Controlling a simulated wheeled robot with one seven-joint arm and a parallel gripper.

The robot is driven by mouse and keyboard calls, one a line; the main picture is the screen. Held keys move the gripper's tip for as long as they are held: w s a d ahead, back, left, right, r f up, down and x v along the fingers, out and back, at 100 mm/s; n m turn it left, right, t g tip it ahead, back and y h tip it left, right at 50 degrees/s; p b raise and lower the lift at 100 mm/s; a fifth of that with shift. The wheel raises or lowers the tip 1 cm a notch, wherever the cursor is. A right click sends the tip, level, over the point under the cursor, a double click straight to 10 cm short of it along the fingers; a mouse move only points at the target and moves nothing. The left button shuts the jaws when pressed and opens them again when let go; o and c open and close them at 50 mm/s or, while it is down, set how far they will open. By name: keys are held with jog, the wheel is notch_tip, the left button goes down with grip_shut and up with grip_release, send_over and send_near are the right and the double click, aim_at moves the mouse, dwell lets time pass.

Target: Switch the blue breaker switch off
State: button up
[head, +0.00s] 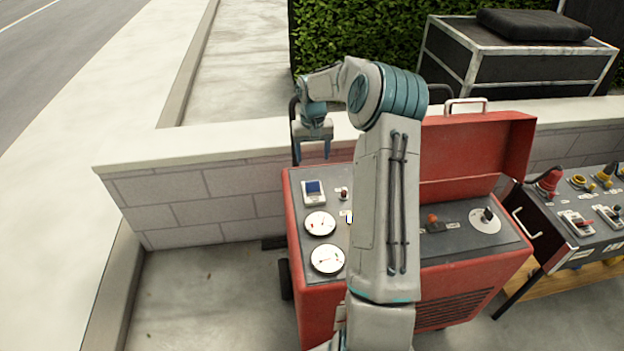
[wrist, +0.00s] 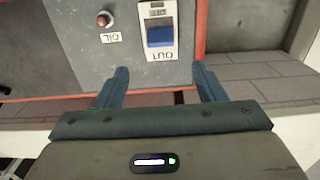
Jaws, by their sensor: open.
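The blue breaker switch (head: 314,187) sits in a white plate at the far left corner of the red machine's grey panel. In the wrist view the blue rocker (wrist: 160,36) shows near the top, with a dark part above it and lettering at both ends of the plate. My gripper (head: 312,160) points down just behind the panel's far edge, above the switch's level. In the wrist view its two fingers (wrist: 158,78) are apart with nothing between them. The switch lies beyond the fingertips, and I see no contact.
The red machine (head: 460,262) has two round gauges (head: 320,223) and a small red indicator (head: 343,195) near the switch. Its raised red lid (head: 478,150) stands at right. A low block wall (head: 210,190) runs behind. Another control box (head: 580,222) is at far right.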

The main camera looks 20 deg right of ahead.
aim_at(313, 187)
notch_tip(313, 187, down, 11)
jog(key=shift+r+p, duration=0.15)
jog(key=shift+p, duration=0.15)
jog(key=c, duration=1)
